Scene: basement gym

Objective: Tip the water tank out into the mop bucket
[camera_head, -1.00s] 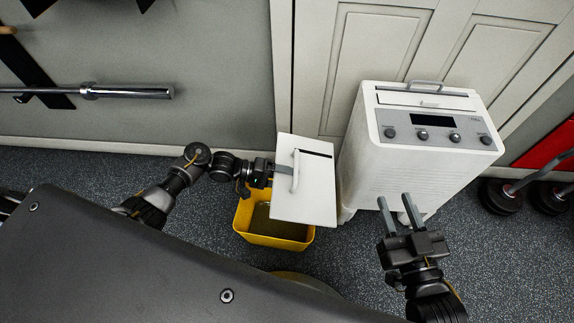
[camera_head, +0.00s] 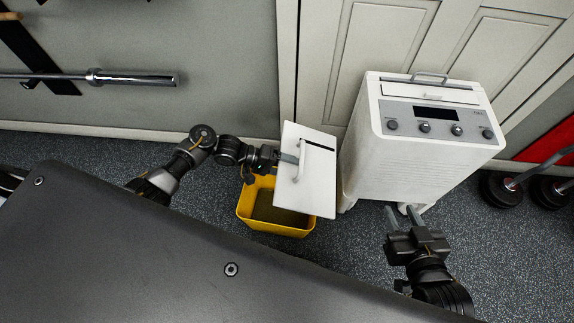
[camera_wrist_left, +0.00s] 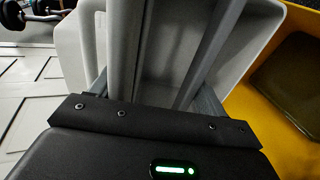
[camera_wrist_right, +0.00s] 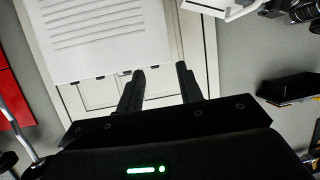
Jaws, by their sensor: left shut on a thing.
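The white water tank (camera_head: 312,190) hangs tilted above the yellow mop bucket (camera_head: 246,216) in the head view. My left gripper (camera_head: 291,159) is shut on the tank's handle (camera_head: 300,165). In the left wrist view the tank (camera_wrist_left: 150,60) fills the middle, with the yellow bucket (camera_wrist_left: 290,130) to its right. I cannot tell whether water is flowing. My right gripper (camera_head: 405,212) is open and empty, in front of the white dehumidifier (camera_head: 400,160).
The dehumidifier stands against the panelled door (camera_head: 375,50), right of the tank. Dumbbells (camera_head: 502,190) lie on the floor at the right. A barbell (camera_head: 130,79) is on the wall at the left.

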